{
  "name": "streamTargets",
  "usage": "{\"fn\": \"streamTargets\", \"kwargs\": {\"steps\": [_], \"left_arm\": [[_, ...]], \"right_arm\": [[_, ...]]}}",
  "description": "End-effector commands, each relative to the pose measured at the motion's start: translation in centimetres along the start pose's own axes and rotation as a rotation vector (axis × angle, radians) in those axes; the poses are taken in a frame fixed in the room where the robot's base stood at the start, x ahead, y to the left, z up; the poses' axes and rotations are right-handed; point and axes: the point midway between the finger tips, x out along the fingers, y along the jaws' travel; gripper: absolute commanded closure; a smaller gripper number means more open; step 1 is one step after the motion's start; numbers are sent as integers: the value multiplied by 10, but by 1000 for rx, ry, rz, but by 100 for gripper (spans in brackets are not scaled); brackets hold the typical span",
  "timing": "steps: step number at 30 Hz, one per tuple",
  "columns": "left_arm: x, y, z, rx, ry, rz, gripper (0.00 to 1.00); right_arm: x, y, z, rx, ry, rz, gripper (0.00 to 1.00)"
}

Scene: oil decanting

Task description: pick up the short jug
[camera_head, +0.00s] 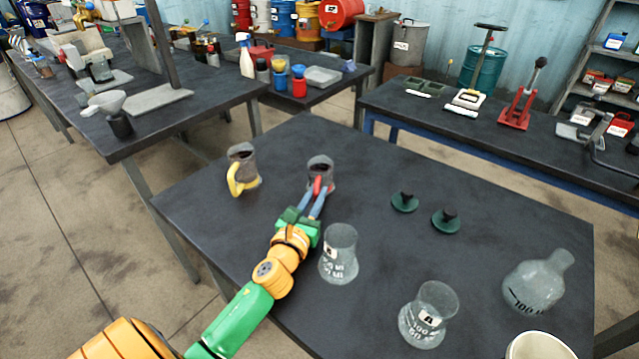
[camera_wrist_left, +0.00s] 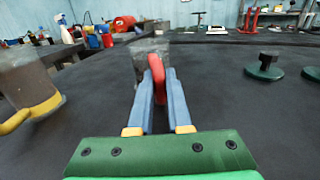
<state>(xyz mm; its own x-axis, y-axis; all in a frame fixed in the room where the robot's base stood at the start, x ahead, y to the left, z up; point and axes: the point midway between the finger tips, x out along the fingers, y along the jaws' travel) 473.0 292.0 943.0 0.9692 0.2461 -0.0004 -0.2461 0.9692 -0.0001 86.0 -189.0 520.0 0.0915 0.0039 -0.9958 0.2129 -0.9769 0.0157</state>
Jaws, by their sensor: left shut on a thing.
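The short jug (camera_head: 320,168) is a grey, dark-mouthed jug with a red handle, on the dark table. It looks lower than the grey jug with a yellow handle (camera_head: 241,163) to its left. My left gripper (camera_head: 317,192) is shut on the red handle, its blue fingers on either side. In the left wrist view the red handle (camera_wrist_left: 157,75) stands upright between the fingers, and the clear-grey jug body (camera_wrist_left: 140,62) is just behind it. The jug looks upright; I cannot tell whether its base touches the table. My right gripper is not in view.
A glass beaker (camera_head: 339,256) stands right of my left forearm. Another glass vessel (camera_head: 428,312) and a tilted-looking glass bottle (camera_head: 540,282) are at the front right. Two green lids with dark knobs (camera_head: 404,202) (camera_head: 446,220) lie right of the jug. The table behind the jug is clear.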

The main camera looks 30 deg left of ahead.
Motion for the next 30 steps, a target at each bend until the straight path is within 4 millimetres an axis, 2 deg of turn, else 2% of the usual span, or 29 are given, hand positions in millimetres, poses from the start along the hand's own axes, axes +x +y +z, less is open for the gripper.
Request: {"fn": "streamTargets", "kwargs": {"steps": [22,30], "left_arm": [[0,0,1,0,0,0,100],[0,0,16,2,-3,-1,100]], "right_arm": [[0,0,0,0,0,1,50],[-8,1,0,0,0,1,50]]}}
